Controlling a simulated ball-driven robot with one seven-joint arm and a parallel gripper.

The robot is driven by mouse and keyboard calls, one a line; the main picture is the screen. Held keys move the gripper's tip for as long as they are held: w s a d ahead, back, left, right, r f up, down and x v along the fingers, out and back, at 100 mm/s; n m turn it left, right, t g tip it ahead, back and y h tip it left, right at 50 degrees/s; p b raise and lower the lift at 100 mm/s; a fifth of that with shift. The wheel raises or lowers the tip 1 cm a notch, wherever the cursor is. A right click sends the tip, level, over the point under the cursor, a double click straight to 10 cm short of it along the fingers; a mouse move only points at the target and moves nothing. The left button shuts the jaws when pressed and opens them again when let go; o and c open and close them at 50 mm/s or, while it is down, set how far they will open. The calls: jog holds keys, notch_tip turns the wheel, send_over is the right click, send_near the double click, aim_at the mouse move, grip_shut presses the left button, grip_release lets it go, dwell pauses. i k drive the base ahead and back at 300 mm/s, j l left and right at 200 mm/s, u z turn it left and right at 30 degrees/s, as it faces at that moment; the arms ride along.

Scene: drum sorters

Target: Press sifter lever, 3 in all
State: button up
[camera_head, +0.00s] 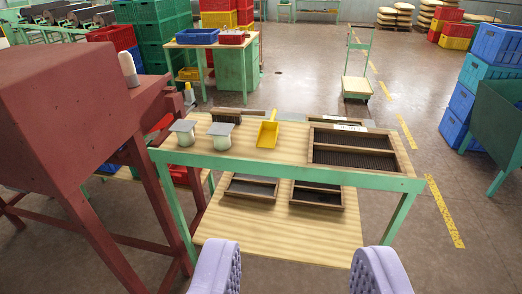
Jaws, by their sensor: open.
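A dark red machine (70,100) on splayed legs fills the left side; it may be the sifter. A pale rounded knob or handle (128,69) stands upright at its top right edge and could be the lever. A smaller pale handle (189,94) shows just right of it; I cannot tell what it belongs to. My gripper (298,265) is at the bottom centre, with its two lilac ridged fingers wide apart and nothing between them. It is well to the right of the machine and touches nothing visible.
A green-framed wooden table (272,166) stands ahead, holding two lidded jars, a brush, a yellow scoop (268,132) and a sieve tray (357,150). Its lower shelf (275,235) holds more trays. Blue crates (460,103) stack at right.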

aim_at(195, 103)
jog(key=i+u, duration=0.25)
jog(key=i, duration=0.2)
jog(key=i+l+u, duration=0.25)
jog(key=i, duration=0.2)
jog(key=i+l+u, duration=0.25)
jog(key=i, duration=0.2)
